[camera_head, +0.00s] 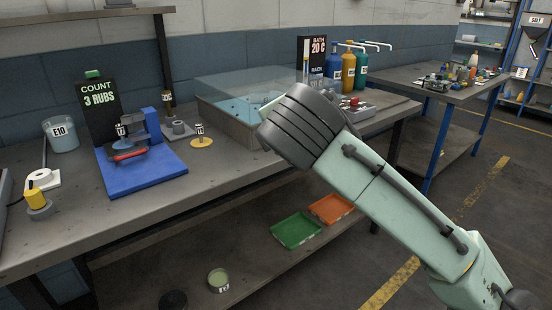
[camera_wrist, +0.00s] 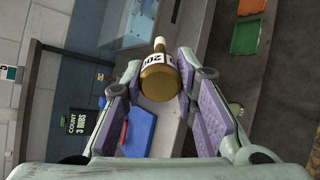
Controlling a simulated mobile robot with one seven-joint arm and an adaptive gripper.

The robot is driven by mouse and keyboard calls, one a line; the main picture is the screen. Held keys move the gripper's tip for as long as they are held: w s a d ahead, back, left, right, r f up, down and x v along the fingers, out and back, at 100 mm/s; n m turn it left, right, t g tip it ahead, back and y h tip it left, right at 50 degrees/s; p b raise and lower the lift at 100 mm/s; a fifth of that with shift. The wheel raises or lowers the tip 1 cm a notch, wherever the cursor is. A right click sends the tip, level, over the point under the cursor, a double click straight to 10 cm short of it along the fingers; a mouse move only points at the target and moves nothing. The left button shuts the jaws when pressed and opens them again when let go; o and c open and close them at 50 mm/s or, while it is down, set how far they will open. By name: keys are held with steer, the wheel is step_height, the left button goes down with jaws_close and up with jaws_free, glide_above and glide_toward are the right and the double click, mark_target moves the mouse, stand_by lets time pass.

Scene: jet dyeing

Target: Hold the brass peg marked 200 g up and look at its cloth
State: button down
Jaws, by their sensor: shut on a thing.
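The brass peg (camera_wrist: 158,84) is between the two purple-padded fingers of my gripper (camera_wrist: 159,64) in the wrist view. It has a white label band with black print, partly readable as 200. Its rounded brass end faces the wrist camera. A narrow neck with a pale tip (camera_wrist: 159,41) points away; I cannot make out cloth detail there. My gripper is shut on the peg, which appears held above the bench. In the head view my own arm hides the gripper and the peg.
On the bench stand a blue rubbing device (camera_head: 140,165), a sign reading COUNT 3 RUBS (camera_head: 97,108), a grey E10 tub (camera_head: 60,134), a small labelled weight (camera_head: 201,138) and a clear-lidded bath (camera_head: 232,128). Green (camera_head: 296,231) and orange (camera_head: 331,208) trays lie on the lower shelf.

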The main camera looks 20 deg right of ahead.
steer(key=s+a+r+n+t+h, duration=0.1)
steer(key=s+a+r+n+t, duration=0.3)
steer(key=s+a+r+n, duration=0.8)
steer(key=n, duration=0.3)
steer(key=shift+s+r, duration=0.2)
steer(key=shift+s, duration=0.1)
steer(key=shift+d, duration=0.1)
